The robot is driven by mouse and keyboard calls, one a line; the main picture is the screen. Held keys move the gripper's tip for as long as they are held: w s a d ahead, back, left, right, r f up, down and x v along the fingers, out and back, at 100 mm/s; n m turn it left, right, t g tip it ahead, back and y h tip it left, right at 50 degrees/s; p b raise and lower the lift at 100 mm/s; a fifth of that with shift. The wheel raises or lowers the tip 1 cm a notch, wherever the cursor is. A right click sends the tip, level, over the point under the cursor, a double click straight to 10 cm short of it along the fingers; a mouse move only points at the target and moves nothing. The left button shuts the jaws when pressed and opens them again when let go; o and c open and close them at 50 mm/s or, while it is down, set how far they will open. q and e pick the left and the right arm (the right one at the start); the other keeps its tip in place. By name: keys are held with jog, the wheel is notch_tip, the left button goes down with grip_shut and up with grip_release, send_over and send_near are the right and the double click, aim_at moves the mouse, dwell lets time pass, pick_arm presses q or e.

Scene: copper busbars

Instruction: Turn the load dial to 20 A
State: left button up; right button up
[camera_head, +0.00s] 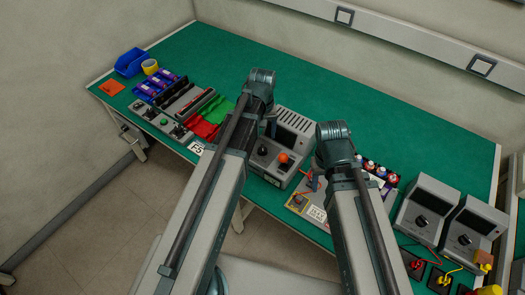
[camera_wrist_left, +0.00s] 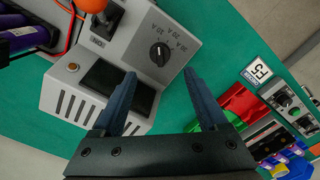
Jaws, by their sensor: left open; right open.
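The load dial is a round black knob (camera_wrist_left: 160,54) on the sloped face of a grey load unit (camera_wrist_left: 135,35), with printed ampere marks beside it. Which mark its pointer meets is too small to tell. In the head view the dial (camera_head: 262,150) sits left of an orange-topped lever (camera_head: 283,158). My left gripper (camera_wrist_left: 160,76) is open and empty, its two fingers apart and pointing towards the dial, with the knob showing between and beyond the tips. In the head view my left gripper (camera_head: 271,128) is over the unit. My right gripper (camera_head: 315,181) is open, to the right of the unit.
The orange lever (camera_wrist_left: 93,5) stands close to the dial. Meters (camera_head: 423,208) with leads stand at the right. The green table's back (camera_head: 350,115) is clear.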

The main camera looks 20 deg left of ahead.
aim_at(262, 146)
pick_arm(q)
notch_tip(262, 146, down, 7)
jog(key=b, duration=0.6)
jog(key=shift+f, duration=0.15)
grip_shut()
